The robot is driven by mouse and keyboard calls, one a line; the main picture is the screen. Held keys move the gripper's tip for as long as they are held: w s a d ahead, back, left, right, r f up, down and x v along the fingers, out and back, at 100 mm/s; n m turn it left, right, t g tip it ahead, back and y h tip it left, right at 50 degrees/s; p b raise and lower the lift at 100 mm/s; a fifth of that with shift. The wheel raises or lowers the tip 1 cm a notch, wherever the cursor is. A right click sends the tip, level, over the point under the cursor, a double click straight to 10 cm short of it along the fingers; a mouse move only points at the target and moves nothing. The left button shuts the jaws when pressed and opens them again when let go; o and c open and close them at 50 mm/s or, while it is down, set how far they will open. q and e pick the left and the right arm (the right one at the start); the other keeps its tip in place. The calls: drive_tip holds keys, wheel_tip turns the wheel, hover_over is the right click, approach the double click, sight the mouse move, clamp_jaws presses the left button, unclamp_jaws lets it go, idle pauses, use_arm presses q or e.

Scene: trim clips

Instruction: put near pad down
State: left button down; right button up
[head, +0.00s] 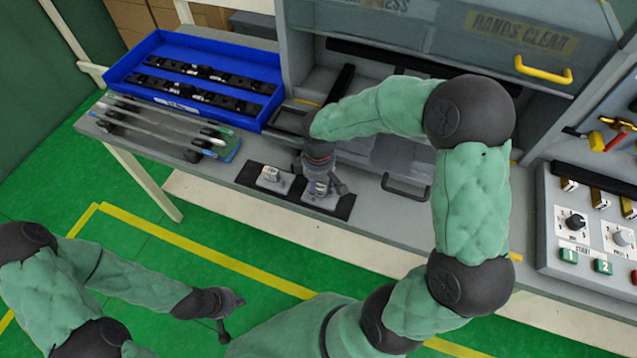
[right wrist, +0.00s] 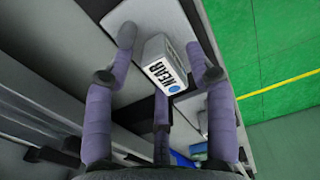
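The near pad is a small pale block with the word NEAR and a blue dot on its face; it shows in the right wrist view (right wrist: 167,68). In the head view it sits at the right part of a dark mat (head: 343,208), partly covered by my right gripper (head: 322,184). In the right wrist view the fingers of my right gripper (right wrist: 160,62) stand spread around the pad, with a gap on its left side. Whether the right fingers touch it is unclear. My left gripper (head: 234,316) is open and empty above the green floor, away from the bench.
Another pale block (head: 271,176) lies on the mat's left part. A blue tray (head: 270,62) with dark strips stands at the back left, beside a rack of rods (head: 165,128). A grey press with a yellow handle (head: 543,71) and a button panel (head: 560,262) are to the right.

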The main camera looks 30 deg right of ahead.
sight(319, 185)
drive_tip(key=shift+r, duration=0.55)
wheel_tip(319, 185, up, 11)
drive_tip(key=p, duration=0.3)
drive_tip(key=shift+r, duration=0.15)
